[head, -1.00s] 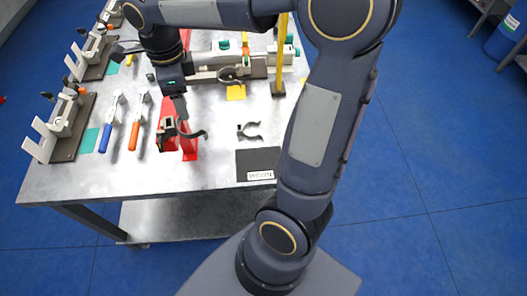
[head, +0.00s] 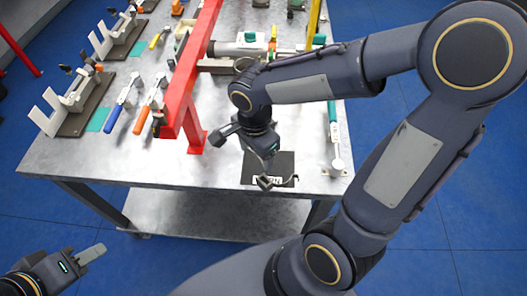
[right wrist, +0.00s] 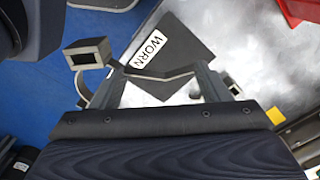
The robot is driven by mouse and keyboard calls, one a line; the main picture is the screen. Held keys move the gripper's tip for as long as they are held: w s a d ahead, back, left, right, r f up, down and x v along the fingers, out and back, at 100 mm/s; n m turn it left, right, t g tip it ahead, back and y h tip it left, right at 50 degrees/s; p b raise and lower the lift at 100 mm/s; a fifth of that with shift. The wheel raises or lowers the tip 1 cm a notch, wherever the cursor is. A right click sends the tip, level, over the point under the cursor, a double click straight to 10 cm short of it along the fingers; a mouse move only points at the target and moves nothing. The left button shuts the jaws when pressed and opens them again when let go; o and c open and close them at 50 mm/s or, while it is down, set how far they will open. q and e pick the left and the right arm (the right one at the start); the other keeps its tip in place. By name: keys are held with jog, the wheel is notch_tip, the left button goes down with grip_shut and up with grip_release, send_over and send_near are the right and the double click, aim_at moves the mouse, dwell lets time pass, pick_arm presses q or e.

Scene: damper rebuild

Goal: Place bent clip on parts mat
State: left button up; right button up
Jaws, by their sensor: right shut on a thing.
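The parts mat (head: 284,161) is a dark square with a white label at the table's front edge. In the right wrist view the mat (right wrist: 183,48) carries the label "WORN". My right gripper (head: 267,168) is over the mat, pointing down. In the right wrist view my right gripper (right wrist: 163,82) is shut on the bent clip (right wrist: 152,77), a thin bent strip with a small block (right wrist: 88,52) at one end. The clip (head: 266,183) appears over the mat's front part; whether it touches is unclear. My left gripper (head: 88,255) is at the lower left, off the table, empty; its jaw gap is unclear.
A red stand (head: 188,80) rises left of the mat. Blue-handled (head: 118,108) and orange-handled (head: 146,110) tools lie further left. A teal-handled tool (head: 335,135) lies right of the mat. The front left tabletop (head: 100,160) is bare.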

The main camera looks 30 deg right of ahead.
jog(key=w+d+f, duration=0.1)
jog(key=f, duration=0.1)
jog(key=w+d+f, duration=0.1)
jog(key=w+f, duration=0.1)
jog(key=w+d+f, duration=0.1)
jog(key=w+f, duration=0.1)
jog(key=shift+d+f+p, duration=0.2)
jog(key=shift+d+p, duration=0.1)
jog(key=shift+p, duration=0.1)
jog(key=shift+f, duration=1.6)
jog(key=shift+f+b, duration=0.2)
jog(key=shift+b, duration=0.1)
jog(key=o, duration=1.1)
